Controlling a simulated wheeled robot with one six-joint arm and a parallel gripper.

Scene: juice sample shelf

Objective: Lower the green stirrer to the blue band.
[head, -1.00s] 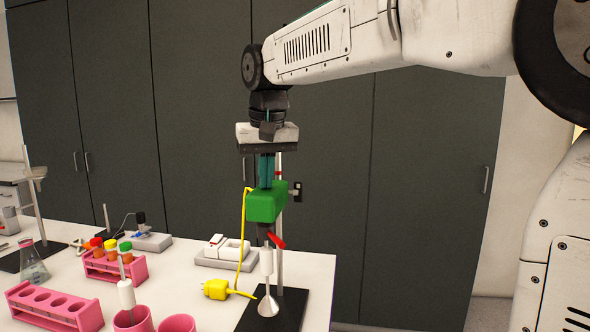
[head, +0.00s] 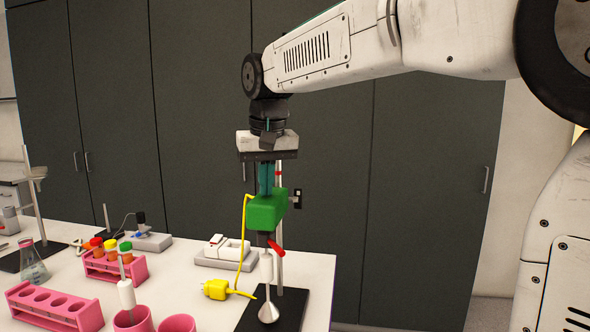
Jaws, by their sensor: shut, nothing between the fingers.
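The green stirrer (head: 266,211) is a green block beside an upright metal rod (head: 280,270) on a black base (head: 291,308). A white shaft (head: 266,265) hangs below it and ends in a pale cone low over the base; I cannot tell if it touches. A red lever (head: 276,247) sticks out under the block. A red band (head: 278,173) shows on the rod above the block. I cannot make out a blue band. My gripper (head: 266,190) is shut, pointing straight down, with its teal fingertips at the top of the green block and nothing held between them.
A yellow cord runs from the stirrer to a yellow plug (head: 216,290) on the white table (head: 190,275). Left stand pink racks (head: 55,308), pink cups (head: 134,320) and a flask (head: 32,265). A white device (head: 226,250) sits behind the plug. Dark cabinets (head: 430,180) close the back.

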